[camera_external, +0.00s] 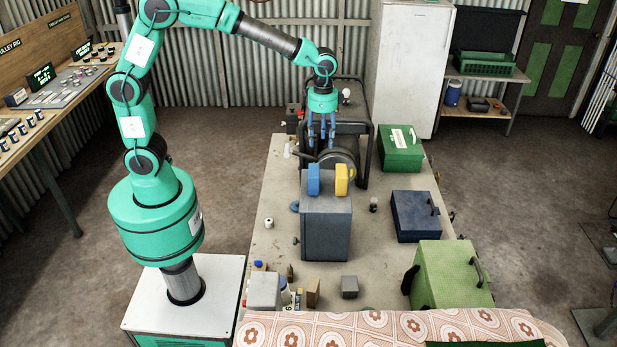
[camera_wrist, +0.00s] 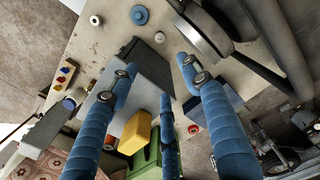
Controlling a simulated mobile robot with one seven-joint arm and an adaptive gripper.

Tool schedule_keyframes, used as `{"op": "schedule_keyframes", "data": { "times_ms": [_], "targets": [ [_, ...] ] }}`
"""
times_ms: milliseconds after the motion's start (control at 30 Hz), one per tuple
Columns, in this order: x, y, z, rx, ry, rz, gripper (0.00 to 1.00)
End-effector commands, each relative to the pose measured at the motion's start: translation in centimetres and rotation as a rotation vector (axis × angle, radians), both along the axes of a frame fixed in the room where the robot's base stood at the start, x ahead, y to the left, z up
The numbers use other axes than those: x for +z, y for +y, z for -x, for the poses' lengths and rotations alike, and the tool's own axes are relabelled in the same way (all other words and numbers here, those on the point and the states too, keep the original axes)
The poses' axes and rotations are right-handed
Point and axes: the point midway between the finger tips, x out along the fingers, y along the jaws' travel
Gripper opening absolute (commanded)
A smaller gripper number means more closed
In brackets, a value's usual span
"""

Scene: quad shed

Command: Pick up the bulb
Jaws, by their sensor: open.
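A small white rounded thing (camera_external: 346,93) that looks like a bulb sits by the top of the black-framed machine, just right of my gripper in the external view; it is too small to be sure. I cannot make out a bulb in the wrist view. My gripper (camera_external: 322,145) points down above the table, near the machine and beyond the grey box. Its blue fingers are spread and empty in the wrist view (camera_wrist: 158,78).
A grey box (camera_external: 326,228) bears a blue block (camera_external: 313,179) and a yellow block (camera_external: 341,180). The black-framed machine (camera_external: 368,150) stands close by my fingers. Green (camera_external: 401,158) and navy (camera_external: 410,217) boxes line the right side. The table's left side (camera_external: 270,190) is mostly clear.

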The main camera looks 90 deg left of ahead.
Motion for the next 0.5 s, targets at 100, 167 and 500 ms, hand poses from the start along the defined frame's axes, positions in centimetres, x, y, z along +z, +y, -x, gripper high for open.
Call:
{"op": "schedule_keyframes", "data": {
  "times_ms": [100,167,500],
  "targets": [
    [-4.3,0.0,0.2,0.000,0.006,0.000,0.48],
    [-6.4,0.0,0.2,0.000,0.005,0.000,0.48],
    [-14.3,0.0,0.0,0.000,-0.001,0.000,0.48]
  ]
}}
